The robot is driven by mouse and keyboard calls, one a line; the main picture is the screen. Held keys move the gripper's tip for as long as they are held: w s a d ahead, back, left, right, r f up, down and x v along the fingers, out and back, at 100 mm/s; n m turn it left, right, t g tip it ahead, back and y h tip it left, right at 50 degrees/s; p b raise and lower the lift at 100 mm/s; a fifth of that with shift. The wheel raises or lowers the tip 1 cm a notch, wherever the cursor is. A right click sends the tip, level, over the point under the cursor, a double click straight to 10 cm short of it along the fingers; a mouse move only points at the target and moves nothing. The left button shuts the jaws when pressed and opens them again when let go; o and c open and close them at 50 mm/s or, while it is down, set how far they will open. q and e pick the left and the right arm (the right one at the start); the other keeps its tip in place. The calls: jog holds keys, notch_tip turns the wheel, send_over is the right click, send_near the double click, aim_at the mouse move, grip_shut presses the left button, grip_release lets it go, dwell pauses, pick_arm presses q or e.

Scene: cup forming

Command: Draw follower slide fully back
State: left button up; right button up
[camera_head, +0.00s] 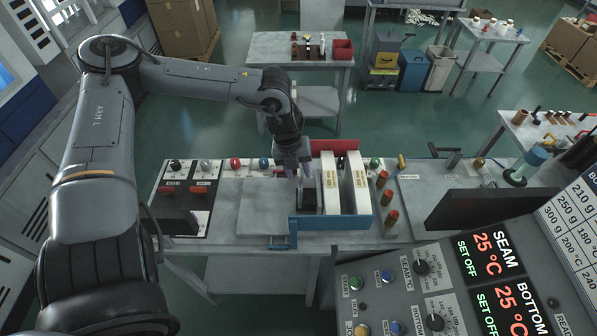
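A tray with a blue front wall (331,222) sits on the workbench in the middle of the head view. White upright stacks or plates (356,185) with yellow labels stand in it, with a red part (335,146) behind them. A dark block (309,199) is in the tray just left of the white stacks; it may be the follower slide, but I cannot tell for sure. My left gripper (299,172) points down right above or at this block. Its fingers are small and partly merged with the block, so grip and contact are unclear. My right gripper is not in view.
Left of the tray are a bare grey plate (263,206) and a panel of coloured knobs (186,190). Brown-red cylinders (391,217) stand close on its right. A dark slanted panel (475,207) and a control console (405,295) occupy the right front.

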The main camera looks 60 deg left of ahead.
pick_arm(q)
jog(key=shift+f, duration=0.3)
jog(key=shift+c, duration=0.2)
grip_shut()
